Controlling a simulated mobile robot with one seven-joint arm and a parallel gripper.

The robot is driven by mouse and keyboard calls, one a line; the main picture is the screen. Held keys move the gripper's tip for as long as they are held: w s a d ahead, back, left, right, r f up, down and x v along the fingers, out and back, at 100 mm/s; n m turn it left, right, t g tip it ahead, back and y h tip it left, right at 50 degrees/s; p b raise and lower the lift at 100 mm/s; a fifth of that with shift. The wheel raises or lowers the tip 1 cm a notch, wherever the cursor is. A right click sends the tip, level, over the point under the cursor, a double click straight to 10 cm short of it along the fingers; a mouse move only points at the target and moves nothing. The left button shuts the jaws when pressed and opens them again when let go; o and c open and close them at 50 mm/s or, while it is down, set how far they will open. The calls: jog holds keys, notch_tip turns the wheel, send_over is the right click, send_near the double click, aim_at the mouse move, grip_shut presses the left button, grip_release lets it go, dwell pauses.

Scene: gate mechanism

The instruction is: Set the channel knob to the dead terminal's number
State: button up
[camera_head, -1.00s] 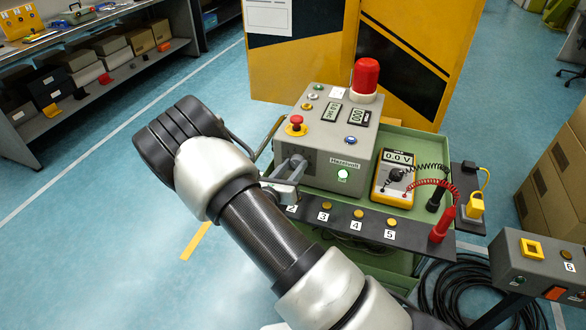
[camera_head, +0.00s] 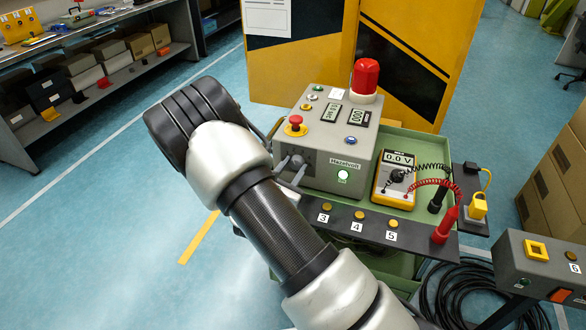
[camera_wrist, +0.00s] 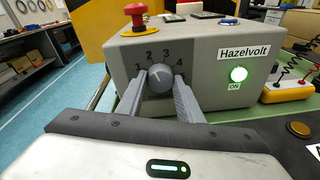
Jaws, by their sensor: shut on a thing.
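The channel knob (camera_wrist: 160,80) is a grey round knob on the front of the grey Hazelvolt box (camera_head: 333,137), with a dial numbered up to 5 around it. My gripper (camera_wrist: 161,84) has one finger on each side of the knob and is shut on it. I cannot tell which number the knob points to. Brass terminals labelled 3 (camera_head: 327,208), 4 (camera_head: 359,214) and 5 (camera_head: 393,224) sit on the dark strip; my arm hides its left part. Terminal 6 (camera_head: 571,256) is on a separate grey box. The yellow multimeter (camera_head: 393,186) reads 0.0 V.
The red probe (camera_head: 446,226) and black probe (camera_head: 438,203) stand at the strip's right end. A red emergency button (camera_head: 295,124) and a red beacon (camera_head: 365,76) are on top of the box. A green ON light (camera_wrist: 238,74) glows on its front.

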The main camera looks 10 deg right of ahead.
jog(key=shift+r, duration=0.1)
jog(key=o, duration=1.1)
jog(key=shift+c, duration=0.2)
jog(key=p+v, duration=0.1)
jog(key=v, duration=1.6)
jog(key=shift+s, duration=0.2)
